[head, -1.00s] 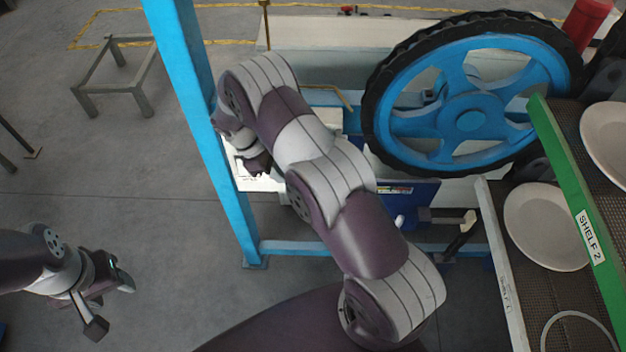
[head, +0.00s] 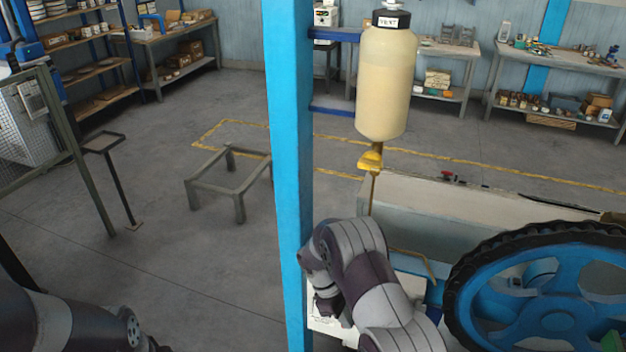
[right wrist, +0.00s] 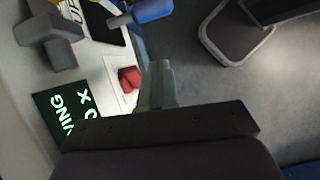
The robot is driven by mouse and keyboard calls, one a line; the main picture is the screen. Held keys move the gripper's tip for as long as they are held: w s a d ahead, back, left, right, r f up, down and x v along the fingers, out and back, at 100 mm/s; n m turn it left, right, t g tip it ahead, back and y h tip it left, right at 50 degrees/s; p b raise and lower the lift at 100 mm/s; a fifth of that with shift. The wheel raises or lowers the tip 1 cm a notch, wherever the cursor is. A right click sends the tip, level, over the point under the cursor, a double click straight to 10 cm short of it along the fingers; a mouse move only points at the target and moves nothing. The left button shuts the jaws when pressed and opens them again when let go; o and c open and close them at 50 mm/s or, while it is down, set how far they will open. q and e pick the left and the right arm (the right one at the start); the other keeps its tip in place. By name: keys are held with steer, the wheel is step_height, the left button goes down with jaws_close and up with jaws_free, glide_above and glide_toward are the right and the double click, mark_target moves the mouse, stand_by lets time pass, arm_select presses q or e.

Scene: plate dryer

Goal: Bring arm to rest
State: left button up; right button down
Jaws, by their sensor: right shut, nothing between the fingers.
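My right arm (head: 365,270) comes up from the bottom of the head view and folds over at its elbow beside a blue post. Its gripper (head: 328,305) hangs at the lower middle, close to the post, and is small and partly hidden there. In the right wrist view the gripper fingers (right wrist: 158,85) are together and empty, in front of a white panel (right wrist: 25,80) with a red button (right wrist: 130,77). My left arm (head: 70,325) enters at the lower left; its gripper is below the picture edge.
The blue post (head: 290,180) stands just left of my right arm. A large blue wheel with a black tyre (head: 545,300) is at the lower right. A cream tank (head: 385,85) hangs beyond. A low grey frame (head: 232,185) stands on open floor. A dark screen (right wrist: 68,115) shows green letters.

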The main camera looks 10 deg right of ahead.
steer(key=s+r+m+t+y+b, duration=0.2)
steer(key=s+r+m+b, duration=0.1)
steer(key=s+m+b, duration=0.2)
steer(key=s+a+r+m+t+y+b, duration=0.1)
steer(key=s+r+m+t+y+b, duration=0.1)
steer(key=s+m+b, duration=0.3)
steer(key=s+r+b, duration=0.1)
steer(key=s+b, duration=0.3)
steer(key=s, duration=0.5)
steer(key=shift+t, duration=0.3)
steer(key=shift+s+a, duration=0.1)
steer(key=shift+s, duration=0.15)
steer(key=shift+w, duration=0.1)
stand_by(1.1)
